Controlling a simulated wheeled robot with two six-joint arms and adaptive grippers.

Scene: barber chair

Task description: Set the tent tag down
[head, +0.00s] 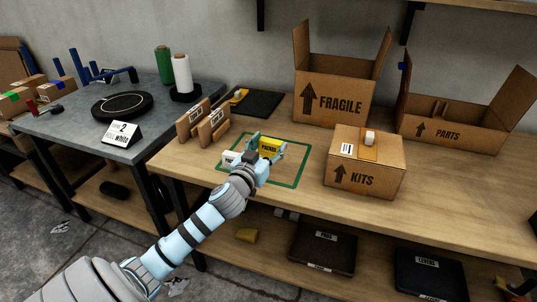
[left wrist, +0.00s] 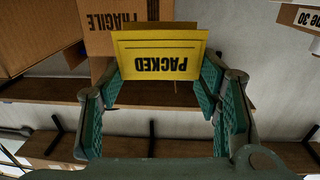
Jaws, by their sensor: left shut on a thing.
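The tent tag is a yellow folded card marked PACKED (head: 270,146). My left gripper (head: 266,153) is shut on it, over the green-outlined square on the wooden bench. In the left wrist view the tag (left wrist: 160,58) sits between the two green-padded fingers of the gripper (left wrist: 163,82), its lettering upside down in the picture. The green outline (head: 297,172) is partly covered by my arm and gripper. I cannot tell whether the tag's lower edge touches the bench. My right gripper is not in view.
The closed KITS box (head: 362,180) stands right of the outline, with the open FRAGILE box (head: 335,103) behind. The open PARTS box (head: 455,135) is farther right. Upright brown pieces (head: 212,128) and a small white item (head: 230,158) are left of the gripper.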

